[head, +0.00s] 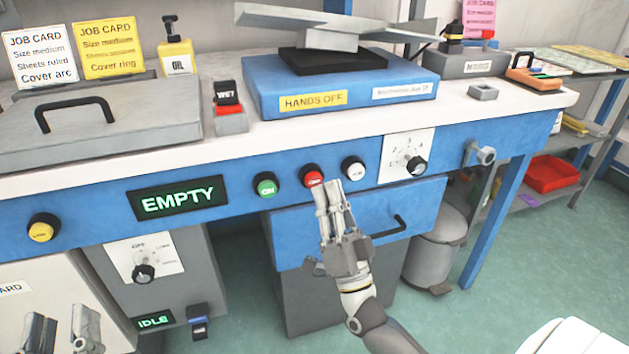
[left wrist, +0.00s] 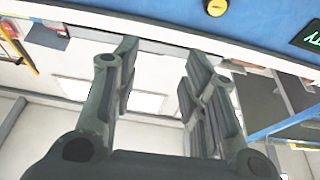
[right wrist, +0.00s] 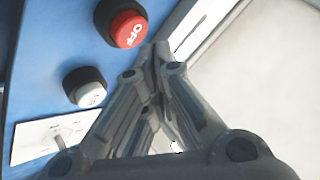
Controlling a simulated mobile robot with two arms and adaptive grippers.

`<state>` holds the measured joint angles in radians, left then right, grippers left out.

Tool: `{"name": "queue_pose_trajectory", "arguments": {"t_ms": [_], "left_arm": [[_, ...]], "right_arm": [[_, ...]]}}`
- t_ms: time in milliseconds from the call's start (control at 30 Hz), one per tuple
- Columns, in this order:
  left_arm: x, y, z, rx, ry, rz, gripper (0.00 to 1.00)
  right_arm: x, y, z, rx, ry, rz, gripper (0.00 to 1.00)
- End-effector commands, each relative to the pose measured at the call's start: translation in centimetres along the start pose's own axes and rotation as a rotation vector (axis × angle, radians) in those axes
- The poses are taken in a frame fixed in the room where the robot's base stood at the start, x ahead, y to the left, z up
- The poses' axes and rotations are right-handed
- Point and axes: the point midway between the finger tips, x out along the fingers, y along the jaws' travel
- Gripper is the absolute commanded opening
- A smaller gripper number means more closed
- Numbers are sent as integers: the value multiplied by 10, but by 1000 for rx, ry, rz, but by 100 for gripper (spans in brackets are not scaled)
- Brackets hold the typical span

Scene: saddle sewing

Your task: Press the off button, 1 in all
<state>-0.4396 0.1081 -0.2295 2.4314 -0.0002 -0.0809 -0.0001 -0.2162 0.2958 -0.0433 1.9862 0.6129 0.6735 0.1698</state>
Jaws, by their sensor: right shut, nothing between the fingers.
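The red off button (head: 313,178) sits on the blue front panel of the bench, between a green ON button (head: 266,187) and a white button (head: 353,170).
An EMPTY display (head: 178,198) and a yellow button (head: 42,230) are left of the buttons. A dial (head: 410,158) and a drawer handle (head: 390,228) are to the right. A blue HANDS OFF base (head: 340,88) stands on the bench above.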

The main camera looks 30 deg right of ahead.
Motion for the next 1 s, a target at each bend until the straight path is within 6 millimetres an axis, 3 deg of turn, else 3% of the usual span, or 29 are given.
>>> {"name": "queue_pose_trajectory", "arguments": {"t_ms": [533, 1000], "left_arm": [[-12, -8, 51, 7, -293, -16, 40], [-14, -8, 56, 8, -317, -18, 40]], "right_arm": [[-29, -22, -22, 0, -1, 0, 0], [-32, -24, -23, 0, 0, 0, 0]]}}
